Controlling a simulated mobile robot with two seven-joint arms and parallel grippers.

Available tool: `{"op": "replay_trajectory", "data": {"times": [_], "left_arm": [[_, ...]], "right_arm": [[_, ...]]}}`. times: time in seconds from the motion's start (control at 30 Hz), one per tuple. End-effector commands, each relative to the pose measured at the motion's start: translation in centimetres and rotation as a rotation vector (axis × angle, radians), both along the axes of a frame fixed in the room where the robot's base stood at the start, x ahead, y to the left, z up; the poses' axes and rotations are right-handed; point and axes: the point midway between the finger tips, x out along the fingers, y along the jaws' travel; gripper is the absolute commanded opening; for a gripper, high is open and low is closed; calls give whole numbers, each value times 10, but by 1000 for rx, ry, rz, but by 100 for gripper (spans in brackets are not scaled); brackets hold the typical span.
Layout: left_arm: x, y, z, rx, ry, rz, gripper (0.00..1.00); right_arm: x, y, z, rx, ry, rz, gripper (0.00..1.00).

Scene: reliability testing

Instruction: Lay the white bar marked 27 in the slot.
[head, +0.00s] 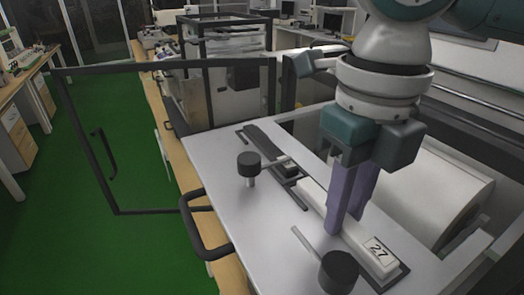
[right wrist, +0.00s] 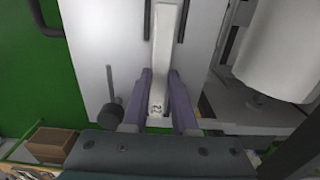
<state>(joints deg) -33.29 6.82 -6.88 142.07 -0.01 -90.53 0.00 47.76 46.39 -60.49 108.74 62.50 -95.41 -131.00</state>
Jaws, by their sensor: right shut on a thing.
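The long white bar marked 27 (head: 381,252) lies lengthwise along the dark-edged slot (head: 401,277) on the pale plate. Its number faces up at the near end. Dark edging shows beside and beyond that end; I cannot tell whether the bar is fully down in the slot. My right gripper (head: 345,225) points down with its purple fingers shut on the bar, one on each side. In the right wrist view the bar (right wrist: 163,50) runs between the fingers, with dark rails on both sides farther up. My left gripper is not in view.
Two black knobs with rods, a far one (head: 249,163) and a near one (head: 338,271), stand on the plate (head: 232,203) left of the bar. A large white roller (head: 435,190) lies to the right. A black handle (head: 204,232) is at the plate's left edge, near an open framed door (head: 114,212).

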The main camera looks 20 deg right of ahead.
Motion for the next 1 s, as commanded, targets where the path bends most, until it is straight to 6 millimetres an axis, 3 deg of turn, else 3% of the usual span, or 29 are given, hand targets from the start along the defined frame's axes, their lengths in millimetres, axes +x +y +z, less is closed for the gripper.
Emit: {"op": "replay_trajectory", "data": {"times": [0.33, 0.37, 0.63, 0.87, 1.0], "left_arm": [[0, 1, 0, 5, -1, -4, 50], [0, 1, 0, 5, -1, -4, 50], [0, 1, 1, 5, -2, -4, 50], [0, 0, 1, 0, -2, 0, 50], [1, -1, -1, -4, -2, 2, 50]], "right_arm": [[0, 0, -2, 1, -1, 0, 0], [0, 0, -2, 1, -1, 0, 27], [0, 0, -2, 1, -1, 0, 56], [0, 0, -1, 1, -2, 1, 56], [2, 0, 9, 1, -6, 1, 56]]}}
